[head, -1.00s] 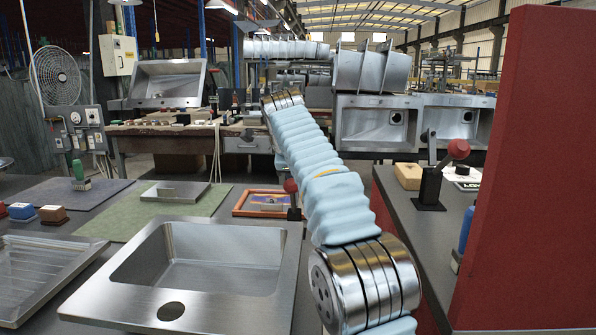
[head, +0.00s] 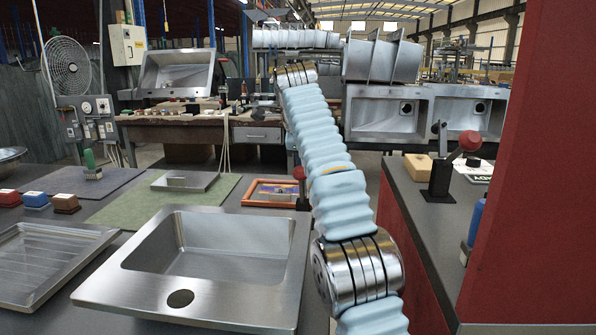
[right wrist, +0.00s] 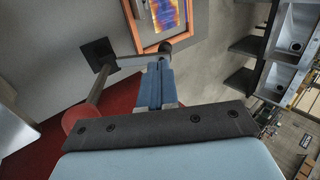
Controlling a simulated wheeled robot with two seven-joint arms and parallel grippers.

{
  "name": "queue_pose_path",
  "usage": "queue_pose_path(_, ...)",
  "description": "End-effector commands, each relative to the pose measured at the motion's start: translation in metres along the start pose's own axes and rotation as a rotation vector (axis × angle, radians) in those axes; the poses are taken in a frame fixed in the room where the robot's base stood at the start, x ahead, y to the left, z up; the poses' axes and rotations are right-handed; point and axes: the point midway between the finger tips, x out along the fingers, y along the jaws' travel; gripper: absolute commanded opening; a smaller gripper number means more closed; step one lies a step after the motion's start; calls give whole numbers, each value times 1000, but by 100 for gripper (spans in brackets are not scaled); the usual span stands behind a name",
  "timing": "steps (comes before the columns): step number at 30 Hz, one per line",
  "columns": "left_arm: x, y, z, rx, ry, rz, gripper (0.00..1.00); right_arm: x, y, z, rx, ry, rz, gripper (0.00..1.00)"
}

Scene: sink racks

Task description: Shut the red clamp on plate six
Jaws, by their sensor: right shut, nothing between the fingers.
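A clamp with a red ball knob (head: 300,173) and dark post stands beside the framed picture, partly hidden by my light-blue arm. A second, black clamp with a red ball (head: 469,140) stands on the right counter, its lever tilted. In the right wrist view a red ball (right wrist: 82,122) on a dark lever runs to a square black base (right wrist: 97,53), with a grey arm reaching right. My right gripper (right wrist: 157,66) is shut and empty, its blue fingers close to that grey arm; I cannot tell whether they touch. My left gripper is not in view. No plate number is readable.
A steel sink (head: 205,250) lies in the near middle. An orange-framed picture (head: 272,192) lies on the left table; a frame with a colourful picture shows in the wrist view (right wrist: 168,15). A tall red panel (head: 535,180) blocks the right side. A tan block (head: 417,166) sits on the counter.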

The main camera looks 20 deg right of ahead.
Motion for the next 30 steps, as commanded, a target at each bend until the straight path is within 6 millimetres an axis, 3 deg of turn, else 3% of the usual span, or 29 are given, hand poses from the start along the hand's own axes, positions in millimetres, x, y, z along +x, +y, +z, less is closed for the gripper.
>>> queue_pose_path(1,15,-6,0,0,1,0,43,-1,13,2,-2,-4,-2,0)
queue_pose_path(6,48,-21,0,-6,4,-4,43,-23,49,2,-3,-5,-1,0)
queue_pose_path(12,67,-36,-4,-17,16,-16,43,-51,83,1,-2,-4,-1,0)
queue_pose_path(19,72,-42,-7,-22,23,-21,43,-67,99,1,-1,-1,4,0)
queue_pose_path(30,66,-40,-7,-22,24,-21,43,-76,97,3,-5,-7,7,0)
